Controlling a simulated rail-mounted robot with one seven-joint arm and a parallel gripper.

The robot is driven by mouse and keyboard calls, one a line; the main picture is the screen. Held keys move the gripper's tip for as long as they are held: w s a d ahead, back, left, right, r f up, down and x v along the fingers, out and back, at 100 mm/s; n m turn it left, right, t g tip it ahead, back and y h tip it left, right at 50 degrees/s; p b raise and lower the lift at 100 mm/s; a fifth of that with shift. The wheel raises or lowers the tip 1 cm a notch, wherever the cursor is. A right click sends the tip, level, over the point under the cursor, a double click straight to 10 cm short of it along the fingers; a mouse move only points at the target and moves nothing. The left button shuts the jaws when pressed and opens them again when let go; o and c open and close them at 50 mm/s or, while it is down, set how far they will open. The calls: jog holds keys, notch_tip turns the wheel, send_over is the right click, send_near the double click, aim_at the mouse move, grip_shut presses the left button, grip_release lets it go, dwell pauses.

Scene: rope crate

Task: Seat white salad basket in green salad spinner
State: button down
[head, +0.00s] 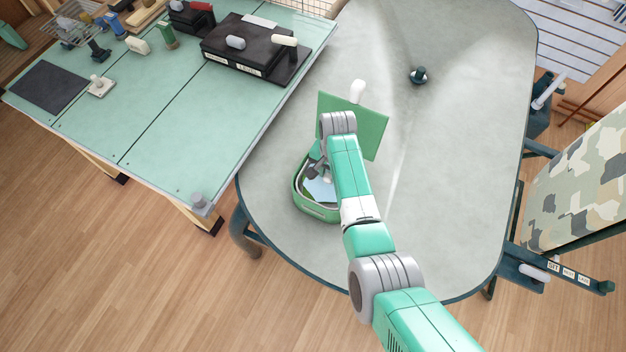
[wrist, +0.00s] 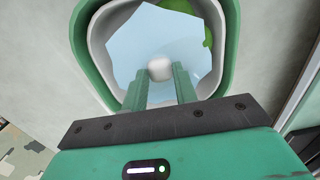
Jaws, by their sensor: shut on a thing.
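The green salad spinner (head: 318,213) stands on the grey table, below my arm in the head view. Its green wall (wrist: 82,62) rings the white salad basket (wrist: 98,42) in the wrist view. My gripper (wrist: 161,82) points down into the basket, shut on its whitish central knob (wrist: 160,67). A pale blue sheet-like piece (wrist: 135,45) and a bit of green (wrist: 208,38) show inside the basket. The basket's underside is hidden, so I cannot tell whether it rests on the spinner's floor. In the head view, my arm covers part of the spinner.
A green square panel (head: 372,128) with a white knob (head: 358,90) is just behind the spinner. A small dark knob-like object (head: 419,75) stands farther back. The table's right side (head: 455,170) is clear. A green workbench (head: 150,115) with black boxes stands left.

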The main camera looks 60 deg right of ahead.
jog(key=shift+f+b, duration=0.6)
jog(key=shift+f, duration=0.15)
dwell(0.5)
jog(key=c, duration=1)
grip_release()
notch_tip(320, 180, up, 8)
jog(key=shift+s+d+f+p, duration=0.1)
jog(key=shift+p, duration=0.25)
